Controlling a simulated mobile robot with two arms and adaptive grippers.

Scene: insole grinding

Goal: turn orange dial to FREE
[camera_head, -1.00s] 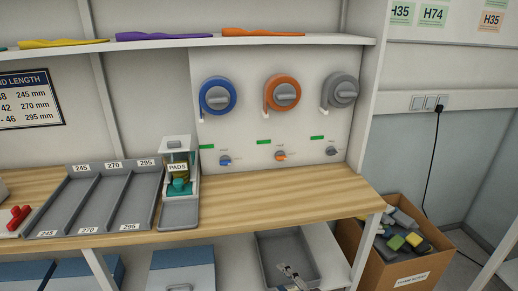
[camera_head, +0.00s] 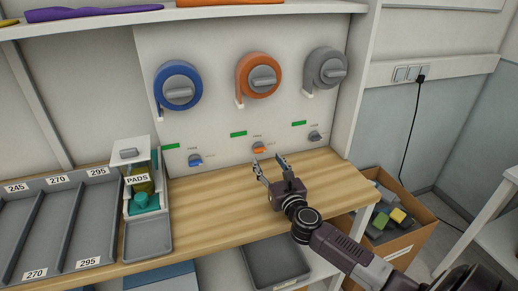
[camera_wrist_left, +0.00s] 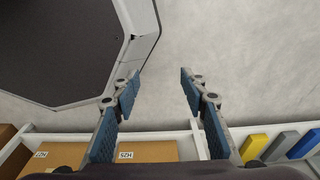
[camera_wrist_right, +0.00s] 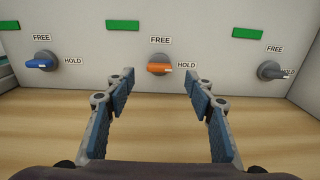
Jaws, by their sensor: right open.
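The orange dial (camera_head: 259,148) is a small knob on the white wall panel, in the middle of three such dials. In the right wrist view, the orange dial (camera_wrist_right: 160,67) has its pointer turned right toward HOLD, with FREE printed above it. My right gripper (camera_head: 269,164) is open in front of and slightly below the dial. In the right wrist view, its fingertips (camera_wrist_right: 157,84) are spread either side of the dial, with no visible contact.
A blue dial (camera_wrist_right: 42,62) and a grey dial (camera_wrist_right: 272,70) flank the orange one. Large reels, blue, orange (camera_head: 259,75) and grey, hang above. A pads dispenser (camera_head: 137,153) stands left on the wooden bench (camera_head: 215,210); a cardboard box (camera_head: 407,238) stands right.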

